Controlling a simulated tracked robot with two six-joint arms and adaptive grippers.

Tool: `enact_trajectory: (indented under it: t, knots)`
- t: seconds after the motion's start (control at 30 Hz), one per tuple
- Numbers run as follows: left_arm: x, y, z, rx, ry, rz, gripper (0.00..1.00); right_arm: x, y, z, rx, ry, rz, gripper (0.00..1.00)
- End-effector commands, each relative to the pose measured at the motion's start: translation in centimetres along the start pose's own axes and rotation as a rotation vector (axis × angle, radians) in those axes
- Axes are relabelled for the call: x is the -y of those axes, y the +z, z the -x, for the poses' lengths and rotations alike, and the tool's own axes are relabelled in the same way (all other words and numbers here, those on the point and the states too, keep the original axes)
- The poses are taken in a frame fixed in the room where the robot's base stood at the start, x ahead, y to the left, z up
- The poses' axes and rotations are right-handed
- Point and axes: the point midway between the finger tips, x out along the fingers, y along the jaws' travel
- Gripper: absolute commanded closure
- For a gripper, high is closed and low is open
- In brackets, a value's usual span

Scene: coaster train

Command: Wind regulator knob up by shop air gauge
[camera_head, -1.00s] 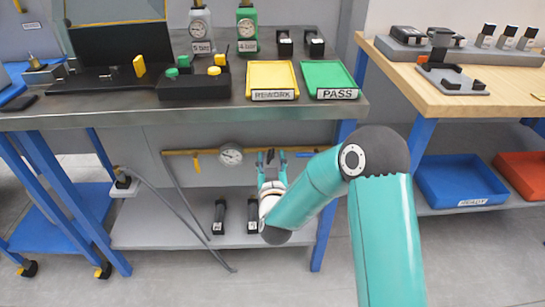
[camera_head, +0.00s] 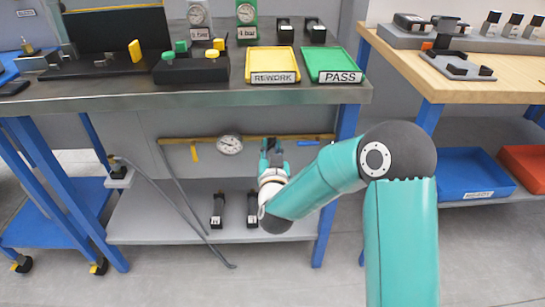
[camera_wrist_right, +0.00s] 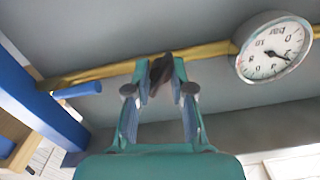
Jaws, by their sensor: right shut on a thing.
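The shop air gauge (camera_head: 229,145) is a round white dial on the yellow pipe (camera_head: 180,140) under the bench. It also shows at the upper right of the right wrist view (camera_wrist_right: 274,48), tilted, with a dark needle; I cannot read its value surely. My right gripper (camera_head: 271,147) is at the pipe, just right of the gauge. In the right wrist view its fingers (camera_wrist_right: 160,78) are shut on the dark regulator knob (camera_wrist_right: 160,70), which they partly hide. My left gripper is not in view.
A blue handle (camera_head: 308,143) is on the pipe right of my gripper, and a yellow lever (camera_head: 194,152) hangs left of the gauge. The bench top (camera_head: 130,97) overhangs the pipe. Black blocks (camera_head: 217,210) stand on the shelf below. A blue bench leg (camera_head: 335,185) stands at the right.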

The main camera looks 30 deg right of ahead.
Motion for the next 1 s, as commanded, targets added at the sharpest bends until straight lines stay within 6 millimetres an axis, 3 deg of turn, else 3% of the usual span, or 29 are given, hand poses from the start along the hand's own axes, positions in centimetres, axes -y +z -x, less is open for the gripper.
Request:
enact_trajectory:
  t: [0.03,0.1,0.47,0.5,0.63,1.0]
  knots:
    - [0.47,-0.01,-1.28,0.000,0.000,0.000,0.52,-0.29,0.44,-0.06,-0.007,0.005,-0.042,1.00]
    - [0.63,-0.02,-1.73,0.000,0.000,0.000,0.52,-0.26,0.24,-0.06,-0.007,0.005,-0.088,1.00]
    - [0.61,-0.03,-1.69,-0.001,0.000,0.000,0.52,-0.28,-0.14,-0.07,-0.003,0.008,-0.125,1.00]
    - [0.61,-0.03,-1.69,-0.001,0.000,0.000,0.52,-0.28,-0.14,-0.08,-0.003,0.008,-0.125,0.76]
    - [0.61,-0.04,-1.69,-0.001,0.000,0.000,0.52,-0.24,-0.13,-0.07,-0.003,0.007,-0.124,0.54]
    - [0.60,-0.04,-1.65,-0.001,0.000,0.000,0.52,-0.07,-0.03,0.26,0.000,0.002,-0.123,0.52]
